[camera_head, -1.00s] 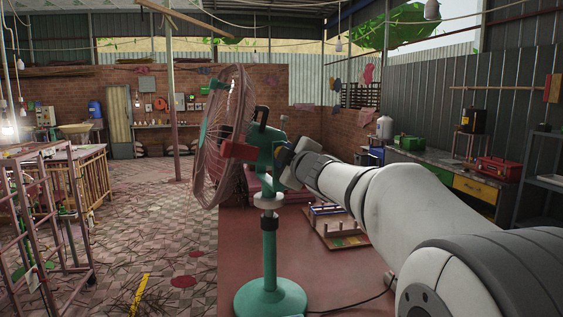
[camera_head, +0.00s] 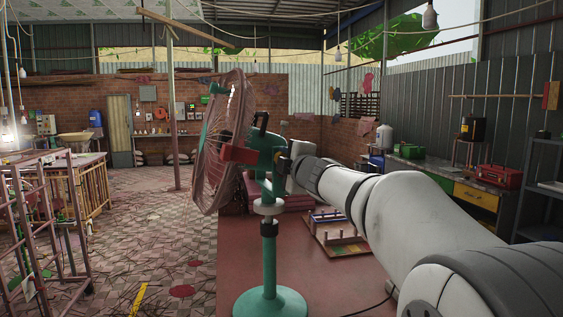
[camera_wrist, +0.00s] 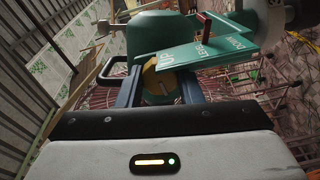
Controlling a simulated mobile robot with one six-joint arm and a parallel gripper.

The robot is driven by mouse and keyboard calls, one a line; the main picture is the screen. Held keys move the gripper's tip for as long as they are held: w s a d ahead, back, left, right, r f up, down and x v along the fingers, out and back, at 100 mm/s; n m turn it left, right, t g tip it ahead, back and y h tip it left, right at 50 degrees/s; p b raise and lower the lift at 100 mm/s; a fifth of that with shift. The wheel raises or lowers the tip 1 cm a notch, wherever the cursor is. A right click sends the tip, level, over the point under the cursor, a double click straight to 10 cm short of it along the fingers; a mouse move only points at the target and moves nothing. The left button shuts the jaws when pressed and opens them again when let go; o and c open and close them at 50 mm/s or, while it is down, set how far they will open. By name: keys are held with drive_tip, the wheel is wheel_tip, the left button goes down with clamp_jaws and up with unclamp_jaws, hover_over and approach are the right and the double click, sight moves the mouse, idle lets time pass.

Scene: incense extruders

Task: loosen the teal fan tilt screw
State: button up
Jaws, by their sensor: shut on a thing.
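The teal pedestal fan (camera_head: 268,245) stands upright in the middle of the head view, its pink round grille (camera_head: 222,140) facing left and leaning slightly. My gripper (camera_head: 284,163) reaches in from the right to the tilt joint behind the grille. In the wrist view my gripper (camera_wrist: 160,80) has its two dark fingers close around a part at the joint. A yellow piece (camera_wrist: 150,76) shows between the fingers; it appears to be part of the tilt screw, which is mostly hidden. A teal plate (camera_wrist: 205,54) with "UP" and "DOWN" lettering lies just beyond.
A red block (camera_head: 238,154) sits beside the fan's neck. A low board with pegs (camera_head: 338,233) lies behind the fan on the right. A metal rack (camera_head: 45,220) stands at left. A workbench with a red toolbox (camera_head: 499,177) lines the right wall. The tiled floor between is mostly open.

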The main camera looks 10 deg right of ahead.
drive_tip(key=o, duration=1)
drive_tip(key=s, duration=0.2)
drive_tip(key=s+d, duration=0.1)
drive_tip(key=s, duration=0.4)
drive_tip(key=shift+s+d, duration=0.2)
drive_tip(key=shift+s, duration=0.15)
